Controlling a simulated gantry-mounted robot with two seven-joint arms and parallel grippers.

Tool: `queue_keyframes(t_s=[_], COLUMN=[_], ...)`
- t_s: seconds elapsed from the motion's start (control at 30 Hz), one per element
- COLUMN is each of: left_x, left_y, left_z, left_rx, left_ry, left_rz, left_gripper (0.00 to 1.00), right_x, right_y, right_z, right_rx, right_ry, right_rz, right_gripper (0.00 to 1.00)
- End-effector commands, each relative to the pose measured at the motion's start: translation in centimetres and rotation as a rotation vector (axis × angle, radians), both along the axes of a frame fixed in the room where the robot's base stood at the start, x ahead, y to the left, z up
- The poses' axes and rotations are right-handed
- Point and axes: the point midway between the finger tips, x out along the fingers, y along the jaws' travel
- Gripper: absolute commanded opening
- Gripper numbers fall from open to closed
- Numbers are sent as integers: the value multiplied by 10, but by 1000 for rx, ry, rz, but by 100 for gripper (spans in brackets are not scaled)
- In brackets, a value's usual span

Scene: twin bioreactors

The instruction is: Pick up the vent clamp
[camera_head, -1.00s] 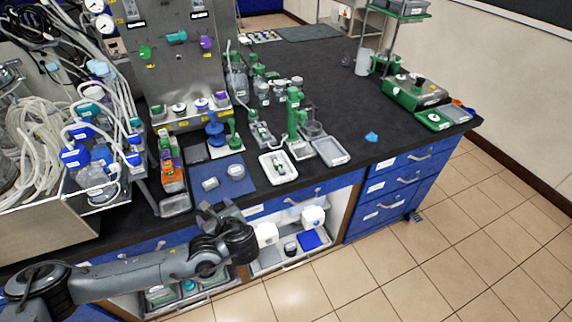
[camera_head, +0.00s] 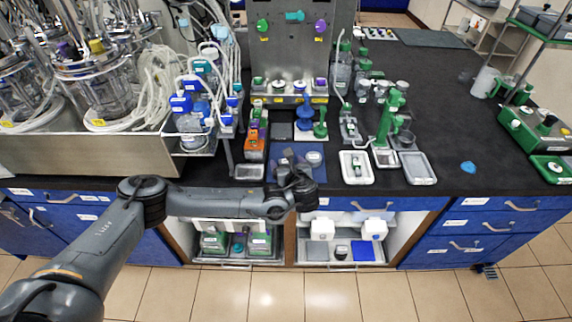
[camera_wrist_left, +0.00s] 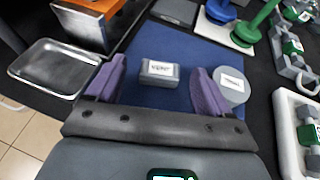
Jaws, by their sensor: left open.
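A small grey block (camera_wrist_left: 159,73) with a white label lies on the blue mat (camera_wrist_left: 188,38) in the left wrist view; the label is too small to read surely, so I cannot be certain it is the vent clamp. A round grey piece (camera_wrist_left: 232,88) with a label lies to its right, partly behind a finger. My left gripper (camera_wrist_left: 157,84) is open, its purple fingers either side of the block in the picture; I see no grip on it. My right gripper is not in view.
An empty metal tray (camera_wrist_left: 52,68) and an orange box (camera_wrist_left: 88,20) stand left of the mat. A blue stand (camera_head: 305,114) and a green stand (camera_head: 320,129) are behind it. A white tray (camera_head: 356,167) is to the right. Open bench (camera_head: 440,110) lies further right.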

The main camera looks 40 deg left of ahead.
Motion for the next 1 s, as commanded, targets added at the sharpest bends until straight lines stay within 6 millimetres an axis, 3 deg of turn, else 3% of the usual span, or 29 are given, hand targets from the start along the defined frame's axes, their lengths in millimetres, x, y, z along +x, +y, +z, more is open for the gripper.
queue_keyframes(t_s=[0.2,0.5,0.87,1.0], left_x=[13,15,14,14], left_y=[16,18,18,18], left_z=[-10,-10,-10,-9], left_rx=[-1,-1,-1,-1], left_ry=[0,0,0,0], left_rz=[1,-2,-1,-1], left_gripper=[81,81,26,26], right_x=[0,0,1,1], right_y=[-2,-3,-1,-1], right_z=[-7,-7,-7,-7], right_rx=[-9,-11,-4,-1], right_ry=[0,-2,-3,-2], right_rz=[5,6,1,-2], right_gripper=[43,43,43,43])
